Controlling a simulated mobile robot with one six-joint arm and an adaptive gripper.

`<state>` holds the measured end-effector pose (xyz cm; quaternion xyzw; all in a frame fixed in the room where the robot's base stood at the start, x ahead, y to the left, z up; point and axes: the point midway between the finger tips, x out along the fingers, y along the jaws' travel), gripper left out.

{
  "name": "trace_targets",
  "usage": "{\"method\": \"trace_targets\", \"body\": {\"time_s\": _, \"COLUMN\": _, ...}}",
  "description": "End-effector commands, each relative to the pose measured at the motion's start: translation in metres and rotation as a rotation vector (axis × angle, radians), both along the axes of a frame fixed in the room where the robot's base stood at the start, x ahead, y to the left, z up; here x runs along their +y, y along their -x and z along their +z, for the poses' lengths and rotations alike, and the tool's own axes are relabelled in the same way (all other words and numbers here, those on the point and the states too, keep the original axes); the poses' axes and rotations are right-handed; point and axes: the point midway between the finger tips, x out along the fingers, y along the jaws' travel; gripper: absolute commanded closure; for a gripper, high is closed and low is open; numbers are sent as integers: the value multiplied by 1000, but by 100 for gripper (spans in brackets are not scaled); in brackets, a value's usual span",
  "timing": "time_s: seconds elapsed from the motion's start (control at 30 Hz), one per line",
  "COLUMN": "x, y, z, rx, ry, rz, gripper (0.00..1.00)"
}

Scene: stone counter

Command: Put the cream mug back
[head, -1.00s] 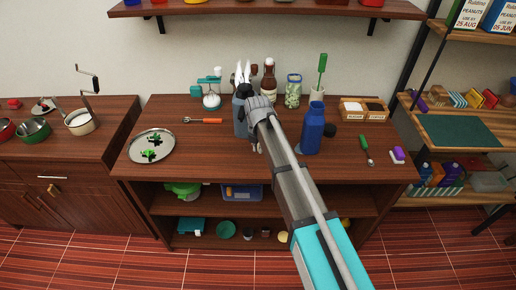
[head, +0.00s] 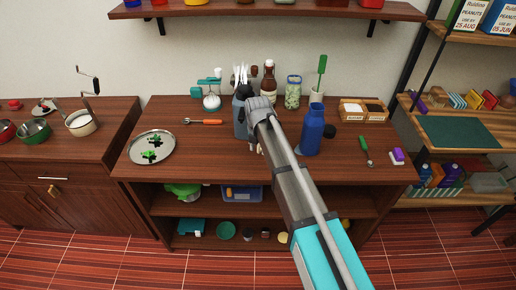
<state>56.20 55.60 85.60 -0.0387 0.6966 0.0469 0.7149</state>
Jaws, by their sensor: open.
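My gripper (head: 256,138) is over the middle of the wooden counter, beside a grey-blue holder with white-tipped items (head: 240,112). It is open; its fingers are small and partly hidden by my own arm. A small pale patch (head: 260,150) shows just by the fingers, too little to tell what it is. I cannot make out a cream mug for certain; my arm and wrist hide part of the counter. A cream pot-like vessel with a crank above it (head: 80,123) stands on the left cabinet.
A blue bottle (head: 312,130) stands close right of my arm. A brown bottle (head: 268,82) and a green-dotted jar (head: 293,92) stand behind. A round tray (head: 135,137) is at left. The counter's front left-centre is clear. A shelf (head: 265,10) hangs above.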

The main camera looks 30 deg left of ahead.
Motion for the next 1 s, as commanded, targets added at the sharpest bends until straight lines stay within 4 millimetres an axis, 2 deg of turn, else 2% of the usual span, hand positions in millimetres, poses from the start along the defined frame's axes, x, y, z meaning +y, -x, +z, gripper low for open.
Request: {"method": "trace_targets", "body": {"time_s": 1.0, "x": -1, "y": 2, "z": 86, "rx": 0, "ry": 0, "rz": 0, "gripper": 51}}
